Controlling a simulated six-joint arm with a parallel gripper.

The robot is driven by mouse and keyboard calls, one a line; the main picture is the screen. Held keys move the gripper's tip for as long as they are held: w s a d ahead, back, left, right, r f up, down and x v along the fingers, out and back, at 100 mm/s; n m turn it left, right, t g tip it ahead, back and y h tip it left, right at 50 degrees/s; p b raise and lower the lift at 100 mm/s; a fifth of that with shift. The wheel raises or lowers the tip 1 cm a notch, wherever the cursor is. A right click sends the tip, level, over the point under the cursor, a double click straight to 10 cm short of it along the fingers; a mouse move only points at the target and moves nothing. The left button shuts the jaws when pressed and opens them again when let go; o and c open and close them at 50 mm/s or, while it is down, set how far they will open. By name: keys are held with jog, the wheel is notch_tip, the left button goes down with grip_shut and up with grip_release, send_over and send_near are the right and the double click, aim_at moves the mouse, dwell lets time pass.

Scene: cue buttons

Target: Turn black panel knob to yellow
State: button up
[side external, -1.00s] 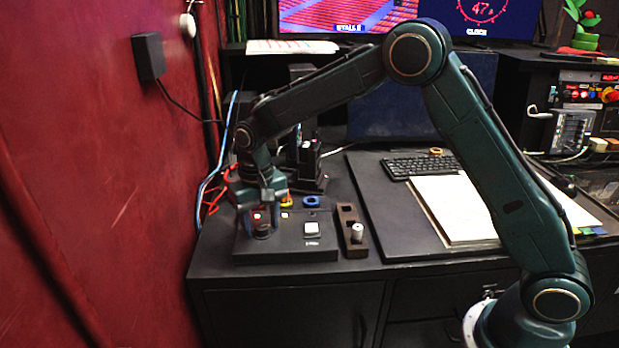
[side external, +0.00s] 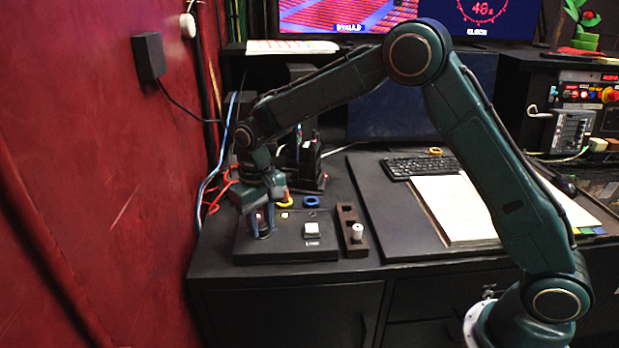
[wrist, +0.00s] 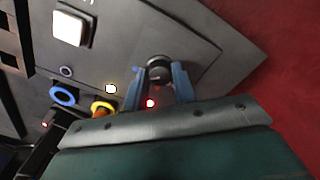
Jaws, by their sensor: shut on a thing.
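The black panel (side external: 290,246) lies flat at the desk's front left; it also fills the upper part of the wrist view (wrist: 118,45). Its round black knob (wrist: 158,66) sits between the two blue fingers of my gripper (wrist: 159,80), which is shut on it. In the side view my gripper (side external: 264,225) points down at the panel's left part and largely hides the knob. A red light (wrist: 150,103) and a pale yellow light (wrist: 111,89) glow on the panel near the knob. I cannot tell which way the knob's mark points.
A white square button (side external: 311,230) is on the panel. A dark slotted block (side external: 348,214) with a white peg (side external: 357,232) stands to its right. A blue ring (side external: 311,201) and a yellow ring (wrist: 102,108) lie behind the panel. The red wall (side external: 100,200) is close on the left.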

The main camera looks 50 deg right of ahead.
aim_at(262, 227)
jog(key=n, duration=0.5)
jog(key=shift+n, duration=0.3)
dwell(0.4)
jog(key=o, duration=1)
jog(key=shift+r, duration=0.2)
notch_tip(262, 227, up, 14)
jog(key=shift+f, duration=0.2)
